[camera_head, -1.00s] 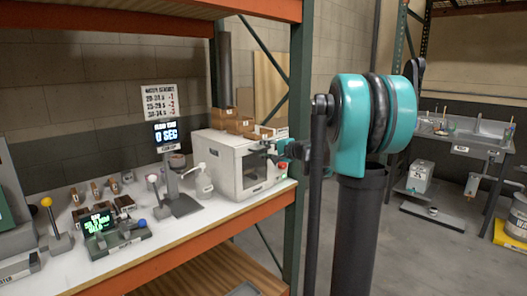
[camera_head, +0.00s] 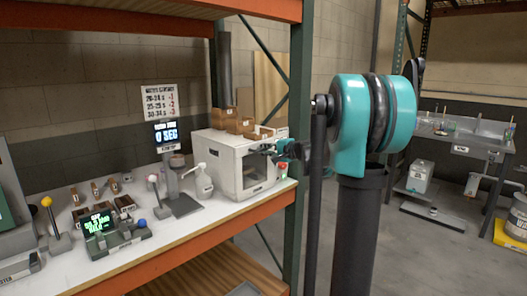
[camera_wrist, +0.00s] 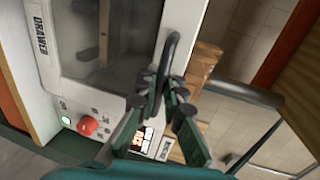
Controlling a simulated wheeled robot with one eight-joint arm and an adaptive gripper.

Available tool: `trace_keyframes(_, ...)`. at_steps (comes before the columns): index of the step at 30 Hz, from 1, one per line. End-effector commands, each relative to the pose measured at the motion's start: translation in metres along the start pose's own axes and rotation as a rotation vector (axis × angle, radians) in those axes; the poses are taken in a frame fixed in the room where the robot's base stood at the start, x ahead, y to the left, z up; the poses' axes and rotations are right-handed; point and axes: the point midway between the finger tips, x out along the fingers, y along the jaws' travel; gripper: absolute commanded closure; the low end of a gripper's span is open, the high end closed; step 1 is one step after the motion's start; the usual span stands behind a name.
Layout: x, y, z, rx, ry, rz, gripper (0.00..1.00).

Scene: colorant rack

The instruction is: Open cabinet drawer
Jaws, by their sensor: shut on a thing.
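The cabinet (camera_head: 218,160) is a white box with a dark window in its front, standing at the right end of the shelf top. In the wrist view its front (camera_wrist: 52,60) carries the label DRAWER and fills the left and upper middle. A dark bar handle (camera_wrist: 172,46) stands out at the window's edge. My gripper (camera_wrist: 160,88) is shut on this handle, with one finger on each side of it. In the head view my gripper is small and partly hidden at the cabinet's front. I see no clear gap around the drawer front.
A red button (camera_wrist: 88,125) and a green light (camera_wrist: 66,120) sit on the cabinet front near my fingers. Small brown boxes (camera_head: 240,123) stand on the cabinet.

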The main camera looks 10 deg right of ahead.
Motion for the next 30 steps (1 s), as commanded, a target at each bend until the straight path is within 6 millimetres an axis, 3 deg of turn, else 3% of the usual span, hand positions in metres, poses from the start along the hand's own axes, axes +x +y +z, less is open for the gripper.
trace_keyframes(8, -0.026, 0.006, -0.001, 0.0, 0.003, 0.0, 1.0)
trace_keyframes(21, -0.123, 0.027, 0.0, 0.0, 0.004, 0.001, 1.0)
trace_keyframes(30, -0.168, 0.037, 0.0, 0.001, 0.002, 0.001, 1.0)
